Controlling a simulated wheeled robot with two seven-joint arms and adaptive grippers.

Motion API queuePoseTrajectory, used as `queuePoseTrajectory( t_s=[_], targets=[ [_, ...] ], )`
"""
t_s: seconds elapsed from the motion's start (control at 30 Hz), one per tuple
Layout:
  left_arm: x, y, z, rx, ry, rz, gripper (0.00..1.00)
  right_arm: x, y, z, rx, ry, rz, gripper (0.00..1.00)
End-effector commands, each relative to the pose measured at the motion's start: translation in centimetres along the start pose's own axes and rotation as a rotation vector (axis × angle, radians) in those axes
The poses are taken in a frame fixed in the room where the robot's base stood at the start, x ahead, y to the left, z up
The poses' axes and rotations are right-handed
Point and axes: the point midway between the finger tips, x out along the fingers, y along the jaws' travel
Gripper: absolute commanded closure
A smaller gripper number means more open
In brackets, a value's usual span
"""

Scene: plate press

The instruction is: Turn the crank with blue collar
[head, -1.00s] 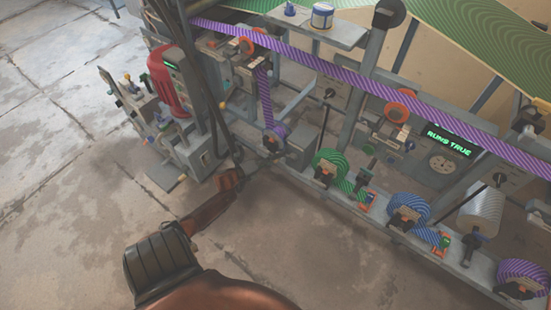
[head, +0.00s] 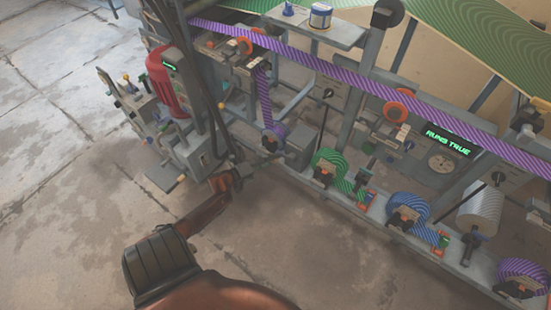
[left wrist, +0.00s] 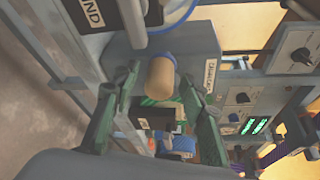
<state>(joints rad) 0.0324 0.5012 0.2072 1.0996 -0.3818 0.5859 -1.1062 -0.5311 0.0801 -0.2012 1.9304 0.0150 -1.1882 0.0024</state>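In the left wrist view, a tan rounded handle knob (left wrist: 160,78) stands between the two dark green fingers of my left gripper (left wrist: 160,84). The fingers are open, with a small gap showing on each side of the knob. A bluish part shows at the knob's far end, but I cannot tell whether it is the crank's blue collar. In the head view, my left gripper (head: 228,180) is low beside the base of the machine; the crank itself is too small or hidden to make out there. My right gripper is not in view.
A red motor housing (head: 166,82) stands left of my gripper. Green (head: 328,162) and blue (head: 408,208) striped rolls sit along the machine's lower rail to the right. A lit sign (head: 448,139) reads "RUNS TRUE". The concrete floor in front is clear.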

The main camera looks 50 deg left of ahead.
Motion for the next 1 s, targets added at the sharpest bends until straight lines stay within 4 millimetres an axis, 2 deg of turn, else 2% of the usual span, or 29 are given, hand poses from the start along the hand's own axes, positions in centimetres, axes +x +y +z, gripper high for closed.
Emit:
queuePoseTrajectory(
  t_s=[0.3, 0.5, 0.67, 1.0],
  targets=[
    [-6.7, 0.0, 0.0, 0.000, 0.001, 0.001, 0.60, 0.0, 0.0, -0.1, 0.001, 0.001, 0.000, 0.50],
    [-9.3, 0.0, 0.0, 0.001, 0.001, 0.001, 0.60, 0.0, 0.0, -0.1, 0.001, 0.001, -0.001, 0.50],
    [-10.1, -0.1, 0.0, 0.001, 0.001, -0.001, 0.60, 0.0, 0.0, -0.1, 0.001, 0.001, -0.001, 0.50],
    [-10.1, -0.1, 0.0, 0.000, 0.000, -0.001, 0.60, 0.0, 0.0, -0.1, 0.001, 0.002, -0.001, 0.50]
  ],
)
